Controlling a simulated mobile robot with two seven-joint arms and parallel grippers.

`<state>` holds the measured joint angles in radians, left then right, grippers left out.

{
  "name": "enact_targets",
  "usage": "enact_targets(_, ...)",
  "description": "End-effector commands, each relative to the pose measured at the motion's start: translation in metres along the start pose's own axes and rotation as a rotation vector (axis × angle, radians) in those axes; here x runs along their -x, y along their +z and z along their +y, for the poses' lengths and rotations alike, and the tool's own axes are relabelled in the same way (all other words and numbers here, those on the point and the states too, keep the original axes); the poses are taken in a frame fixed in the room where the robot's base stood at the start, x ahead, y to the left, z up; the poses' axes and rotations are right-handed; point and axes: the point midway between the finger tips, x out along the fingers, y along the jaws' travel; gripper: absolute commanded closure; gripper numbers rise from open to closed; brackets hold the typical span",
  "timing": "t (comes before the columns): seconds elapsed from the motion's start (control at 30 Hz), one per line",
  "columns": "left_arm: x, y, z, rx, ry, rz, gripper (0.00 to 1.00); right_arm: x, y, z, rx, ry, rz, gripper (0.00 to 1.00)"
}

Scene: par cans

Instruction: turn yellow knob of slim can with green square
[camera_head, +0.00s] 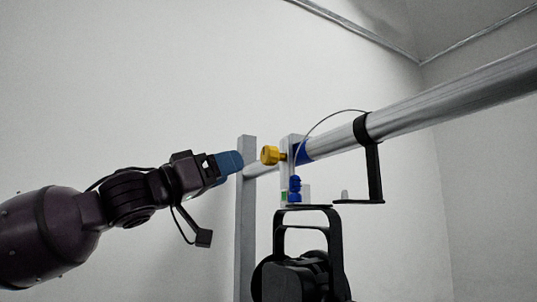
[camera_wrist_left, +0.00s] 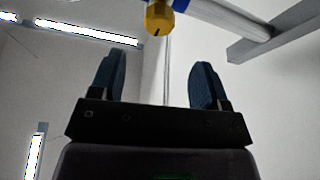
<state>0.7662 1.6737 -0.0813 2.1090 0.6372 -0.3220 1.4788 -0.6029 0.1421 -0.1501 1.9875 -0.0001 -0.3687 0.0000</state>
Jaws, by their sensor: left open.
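The yellow knob (camera_head: 270,155) sticks out to the left from a clamp (camera_head: 290,172) on a silver pipe in the head view. The green square (camera_head: 284,197) shows small low on the clamp. The black can (camera_head: 300,275) hangs below it by its yoke. My left gripper (camera_head: 231,163) has blue fingers and points at the knob, a short gap to its left. In the left wrist view the fingers (camera_wrist_left: 158,85) are apart with nothing between them, and the knob (camera_wrist_left: 159,20) is at the top, beyond the tips. My right gripper is not in view.
The silver pipe (camera_head: 450,95) runs up to the right. A black bracket (camera_head: 374,170) with a ledge hangs from it, and a thin cable (camera_head: 325,121) loops to the clamp.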

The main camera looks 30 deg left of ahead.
Motion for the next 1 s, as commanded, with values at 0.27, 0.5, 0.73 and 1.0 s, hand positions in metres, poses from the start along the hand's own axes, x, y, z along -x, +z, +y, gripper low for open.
enact_targets(0.27, -0.007, -0.003, 0.001, 0.039, 0.006, 0.004, 0.31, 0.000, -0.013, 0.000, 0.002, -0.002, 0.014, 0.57)
enact_targets(0.5, -0.029, -0.004, 0.003, 0.038, 0.007, 0.003, 0.31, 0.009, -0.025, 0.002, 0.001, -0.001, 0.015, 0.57)
enact_targets(0.73, -0.057, -0.004, 0.003, 0.038, 0.006, 0.002, 0.31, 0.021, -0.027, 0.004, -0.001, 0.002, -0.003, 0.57)
enact_targets(1.0, -0.092, -0.003, 0.002, 0.037, 0.005, 0.001, 0.31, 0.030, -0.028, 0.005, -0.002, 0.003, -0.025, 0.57)
